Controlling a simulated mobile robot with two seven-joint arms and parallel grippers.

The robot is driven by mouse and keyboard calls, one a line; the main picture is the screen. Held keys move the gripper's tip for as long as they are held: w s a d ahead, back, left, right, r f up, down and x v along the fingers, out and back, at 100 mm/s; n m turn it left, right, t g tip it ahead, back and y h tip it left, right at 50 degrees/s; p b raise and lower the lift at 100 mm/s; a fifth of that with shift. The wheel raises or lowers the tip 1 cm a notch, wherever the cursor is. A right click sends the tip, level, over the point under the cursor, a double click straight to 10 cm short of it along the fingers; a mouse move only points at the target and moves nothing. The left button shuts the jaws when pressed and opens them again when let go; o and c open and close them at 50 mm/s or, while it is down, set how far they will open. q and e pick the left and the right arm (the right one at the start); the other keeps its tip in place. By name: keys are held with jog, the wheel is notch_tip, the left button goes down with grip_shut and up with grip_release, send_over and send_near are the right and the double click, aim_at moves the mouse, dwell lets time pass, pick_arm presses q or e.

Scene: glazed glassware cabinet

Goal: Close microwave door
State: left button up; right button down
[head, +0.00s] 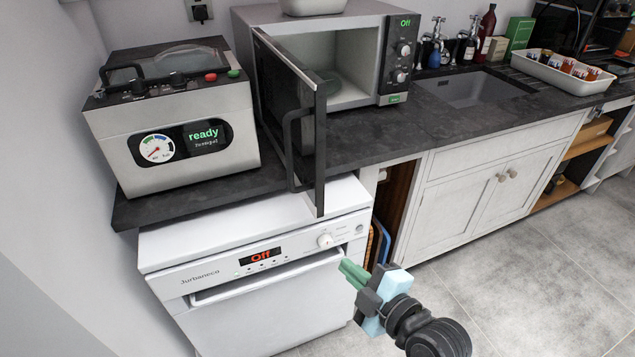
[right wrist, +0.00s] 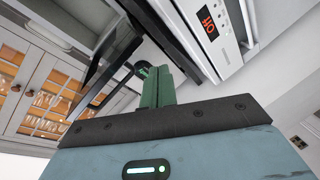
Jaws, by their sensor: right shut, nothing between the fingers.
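The microwave (head: 340,60) stands on the dark counter with its door (head: 290,115) swung wide open toward me. The door's dark handle (head: 296,150) faces left, and the door's free edge hangs out over the front of the counter. My right gripper (head: 346,272) is shut and empty, in front of the white dishwasher and lower than the door. Its green fingers also show in the right wrist view (right wrist: 157,85), with dark frame parts beyond them. My left gripper is not in view.
A vacuum sealer-like appliance (head: 172,120) reading "ready" stands left of the open door. The white dishwasher (head: 265,275) is below the counter. A sink (head: 468,88) and a white tray (head: 562,72) of small jars are to the right. The floor at right is clear.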

aim_at(316, 184)
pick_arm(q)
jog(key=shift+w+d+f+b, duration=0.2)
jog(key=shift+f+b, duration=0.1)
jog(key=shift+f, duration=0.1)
pick_arm(e)
jog(key=w+a+r+n+y, duration=0.3)
jog(key=r+n, duration=0.4)
jog(key=r, duration=0.4)
jog(key=shift+a+n+t, duration=0.2)
jog(key=shift+n+t, duration=0.1)
jog(key=shift+w, duration=0.2)
